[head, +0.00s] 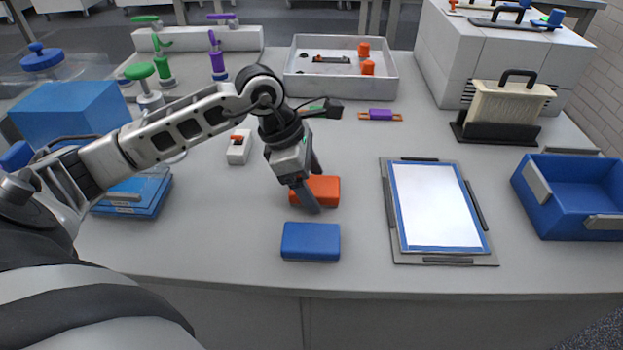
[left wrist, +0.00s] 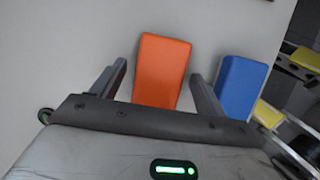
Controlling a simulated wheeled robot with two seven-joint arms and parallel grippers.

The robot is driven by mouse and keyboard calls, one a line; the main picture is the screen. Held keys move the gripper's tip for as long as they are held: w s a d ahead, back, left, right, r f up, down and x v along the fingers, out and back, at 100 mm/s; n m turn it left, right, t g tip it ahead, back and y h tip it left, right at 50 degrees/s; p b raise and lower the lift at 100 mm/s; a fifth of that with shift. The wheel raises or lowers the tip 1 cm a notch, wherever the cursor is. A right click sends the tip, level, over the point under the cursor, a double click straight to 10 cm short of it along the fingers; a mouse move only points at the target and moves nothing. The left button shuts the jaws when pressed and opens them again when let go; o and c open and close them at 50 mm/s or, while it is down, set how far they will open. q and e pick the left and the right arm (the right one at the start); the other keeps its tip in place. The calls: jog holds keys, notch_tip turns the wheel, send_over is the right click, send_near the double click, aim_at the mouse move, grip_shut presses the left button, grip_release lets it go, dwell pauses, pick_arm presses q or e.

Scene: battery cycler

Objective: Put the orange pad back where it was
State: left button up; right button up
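The orange pad (head: 321,190) lies flat on the grey table, just behind the blue pad. My left gripper (head: 310,190) is over it, with its fingers pointing down and spread apart. In the left wrist view the orange pad (left wrist: 161,72) sits between the two open fingers (left wrist: 160,85), with a gap visible on each side. Part of the pad is hidden by the gripper in the head view. My right gripper is not in view.
A blue pad (head: 310,241) lies close in front, beside the fingers in the left wrist view (left wrist: 240,86). A clipboard-like board (head: 440,205) and a blue bin (head: 575,190) are to the right. A white tray (head: 300,88) stands behind. A small white switch box (head: 239,150) is to the left.

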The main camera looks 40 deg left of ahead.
pick_arm(q)
jog(key=shift+r, duration=0.15)
jog(key=v, duration=1.2)
jog(key=shift+p, duration=0.35)
jog(key=shift+d, duration=0.1)
